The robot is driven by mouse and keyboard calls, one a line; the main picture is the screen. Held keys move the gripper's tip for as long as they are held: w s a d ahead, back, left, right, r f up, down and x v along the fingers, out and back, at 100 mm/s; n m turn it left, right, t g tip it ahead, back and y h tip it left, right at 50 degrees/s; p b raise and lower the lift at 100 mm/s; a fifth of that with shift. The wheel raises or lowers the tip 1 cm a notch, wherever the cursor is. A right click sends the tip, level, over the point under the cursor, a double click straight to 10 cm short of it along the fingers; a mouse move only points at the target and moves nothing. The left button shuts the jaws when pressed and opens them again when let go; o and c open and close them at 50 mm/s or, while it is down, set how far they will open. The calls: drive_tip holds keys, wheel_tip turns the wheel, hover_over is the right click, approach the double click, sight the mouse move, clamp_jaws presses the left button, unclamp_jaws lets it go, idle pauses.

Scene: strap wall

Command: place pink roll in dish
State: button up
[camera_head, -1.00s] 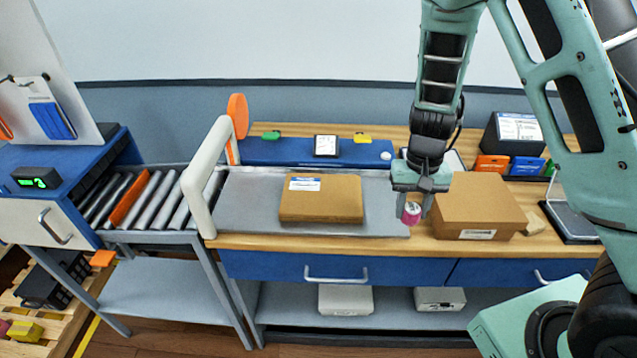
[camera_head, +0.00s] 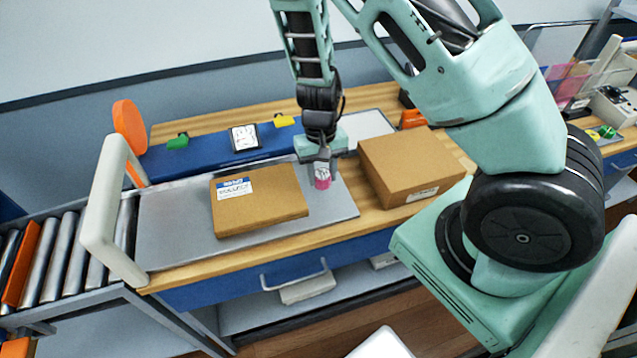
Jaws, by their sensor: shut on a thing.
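The pink roll (camera_head: 322,184) is small and shows at the lower end of my gripper (camera_head: 321,170). My gripper points down and is shut on the roll, holding it over the right part of the grey metal plate on the bench. The jaws hide the upper part of the roll. I cannot make out a dish for certain in this view.
A flat cardboard parcel (camera_head: 258,202) lies left of the gripper, and a taller brown box (camera_head: 408,167) stands close on its right. A cream arch (camera_head: 108,210) and roller conveyor (camera_head: 48,262) are at left. Small items stand on a far-right bench (camera_head: 622,143).

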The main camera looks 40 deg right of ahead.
sight(322, 185)
drive_tip(key=shift+f, duration=2.15)
drive_tip(key=shift+f, duration=0.1)
drive_tip(key=shift+f, duration=0.15)
drive_tip(key=o, duration=1.1)
drive_tip(key=shift+r, duration=0.2)
